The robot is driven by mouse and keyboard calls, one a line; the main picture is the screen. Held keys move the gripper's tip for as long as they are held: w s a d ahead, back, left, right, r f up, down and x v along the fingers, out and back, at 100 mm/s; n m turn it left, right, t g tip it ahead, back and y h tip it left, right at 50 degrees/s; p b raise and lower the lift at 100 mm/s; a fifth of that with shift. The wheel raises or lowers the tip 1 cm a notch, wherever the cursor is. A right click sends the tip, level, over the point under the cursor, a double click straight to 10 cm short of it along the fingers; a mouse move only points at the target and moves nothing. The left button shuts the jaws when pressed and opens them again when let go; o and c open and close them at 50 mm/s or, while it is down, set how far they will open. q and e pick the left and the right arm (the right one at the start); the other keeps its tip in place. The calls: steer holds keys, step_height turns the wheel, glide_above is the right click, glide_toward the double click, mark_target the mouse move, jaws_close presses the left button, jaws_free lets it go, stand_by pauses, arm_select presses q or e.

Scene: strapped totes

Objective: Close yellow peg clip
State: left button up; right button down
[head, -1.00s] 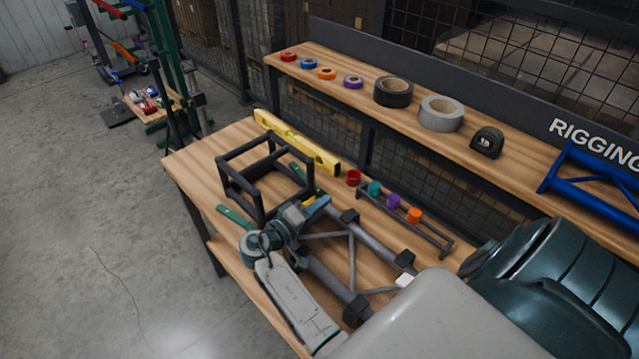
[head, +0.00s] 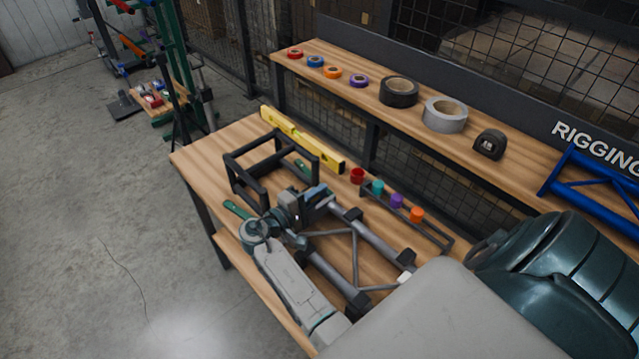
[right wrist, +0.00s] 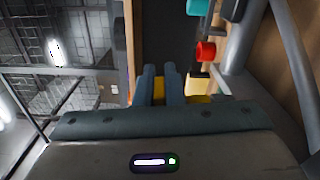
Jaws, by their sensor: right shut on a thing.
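More yellow (right wrist: 197,87) shows just right of the fingers, below a black part. The fingers and gripper body hide most of the clip, so its exact shape and how far it is closed cannot be told. In the head view the clip is hidden. My left gripper is not in view.
A black open frame (head: 233,176) and a yellow level (head: 285,133) lie beyond the gripper. Red (head: 357,175), teal (head: 377,186), purple (head: 396,200) and orange (head: 417,214) pegs stand to the right. The grey truss (head: 352,258) lies beside my arm.

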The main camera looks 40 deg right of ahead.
steer(key=shift+w+r+n, duration=0.25)
steer(key=shift+w+n, duration=0.1)
steer(key=shift+n, duration=0.25)
steer(key=c, duration=1.5)
jaws_free()
steer(key=shift+d, duration=0.15)
steer(key=shift+d+f, duration=0.1)
steer(key=shift+f, duration=0.05)
steer(key=shift+a, duration=0.2)
